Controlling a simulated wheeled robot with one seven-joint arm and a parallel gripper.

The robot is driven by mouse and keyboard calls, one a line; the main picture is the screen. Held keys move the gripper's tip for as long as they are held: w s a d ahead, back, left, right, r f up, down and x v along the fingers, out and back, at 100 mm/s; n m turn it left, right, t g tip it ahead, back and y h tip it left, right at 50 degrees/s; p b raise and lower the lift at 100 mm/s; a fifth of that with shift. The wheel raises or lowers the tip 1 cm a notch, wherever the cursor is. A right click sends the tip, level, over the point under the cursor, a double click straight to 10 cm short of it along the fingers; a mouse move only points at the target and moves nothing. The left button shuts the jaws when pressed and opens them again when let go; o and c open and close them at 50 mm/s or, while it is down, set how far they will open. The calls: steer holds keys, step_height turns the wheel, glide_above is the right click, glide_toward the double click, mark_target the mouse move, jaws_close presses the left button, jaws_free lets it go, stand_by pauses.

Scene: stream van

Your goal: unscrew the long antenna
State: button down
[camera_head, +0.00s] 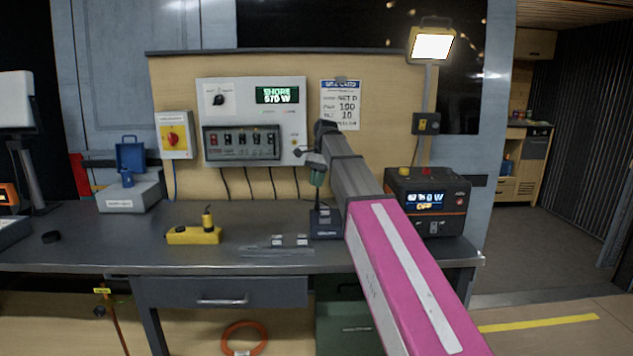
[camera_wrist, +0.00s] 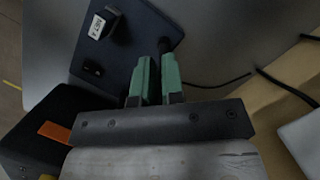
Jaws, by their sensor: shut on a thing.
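My gripper (camera_head: 317,178), with green fingers, is lowered over a dark blue box (camera_head: 326,224) on the workbench. In the wrist view the two green fingers (camera_wrist: 155,78) point down at the same box (camera_wrist: 115,55). They are shut on a dark upright stem, which I take to be the long antenna (camera_wrist: 165,46), near where it meets the box. The fingers and my arm hide most of the stem, so its full length and thread cannot be seen. The box has a small labelled block and a switch on its face.
A black power unit (camera_head: 428,202) with a lit display stands close right of the box. A yellow device (camera_head: 194,235) lies left on the workbench (camera_head: 110,238). A control panel (camera_head: 251,122) is on the wall behind.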

steer(key=c, duration=1.3)
jaws_free()
steer(key=m, duration=0.3)
steer(key=shift+t+y, duration=0.3)
steer(key=shift+y, duration=0.1)
steer(key=shift+w+m, duration=0.1)
steer(key=shift+m, duration=0.4)
steer(key=m+t, duration=0.1)
steer(key=m, duration=0.2)
steer(key=shift+m, duration=0.3)
steer(key=shift+a, duration=0.1)
